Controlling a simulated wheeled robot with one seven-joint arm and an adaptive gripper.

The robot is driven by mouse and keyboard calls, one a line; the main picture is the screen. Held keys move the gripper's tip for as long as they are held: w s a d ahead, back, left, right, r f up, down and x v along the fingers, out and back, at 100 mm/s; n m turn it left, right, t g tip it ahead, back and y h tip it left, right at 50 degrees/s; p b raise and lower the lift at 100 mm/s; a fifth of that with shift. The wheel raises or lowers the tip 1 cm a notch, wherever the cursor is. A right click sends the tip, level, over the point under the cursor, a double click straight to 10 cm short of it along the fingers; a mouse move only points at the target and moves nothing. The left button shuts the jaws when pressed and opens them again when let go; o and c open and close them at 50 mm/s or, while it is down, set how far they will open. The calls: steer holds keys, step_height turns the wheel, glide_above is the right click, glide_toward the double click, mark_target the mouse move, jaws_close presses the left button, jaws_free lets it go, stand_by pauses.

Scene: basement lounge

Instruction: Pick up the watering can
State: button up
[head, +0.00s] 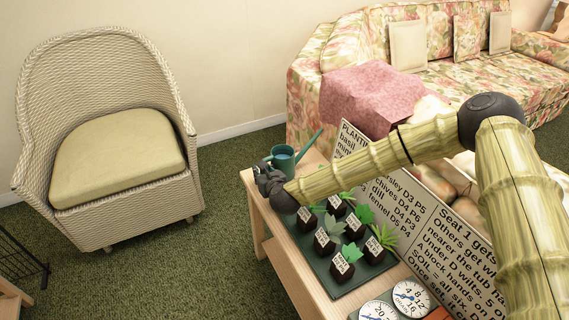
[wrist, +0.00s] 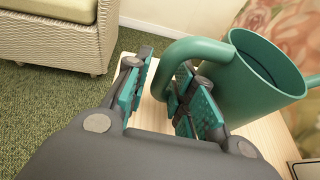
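The watering can (head: 283,160) is teal-green and stands upright on the far left end of the wooden table, its spout pointing up and to the right. In the wrist view the can (wrist: 262,85) fills the right side, and its open top shows. Its curved handle (wrist: 188,48) reaches left toward my fingers. My gripper (head: 267,178) is at the can's near left side. In the wrist view my gripper (wrist: 160,88) is open, with the lower part of the handle between its two padded fingers. Gaps show beside the handle; whether either pad touches it is unclear.
A tray (head: 318,262) of small labelled plants lies just nearer on the table (head: 263,225). Text boards (head: 352,140) and round dials (head: 410,298) are to the right. A wicker armchair (head: 110,130) stands left, a floral sofa (head: 310,90) behind. Green carpet is clear between chair and table.

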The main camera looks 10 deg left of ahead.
steer(key=shift+w, duration=0.1)
steer(key=shift+c, duration=0.4)
jaws_close()
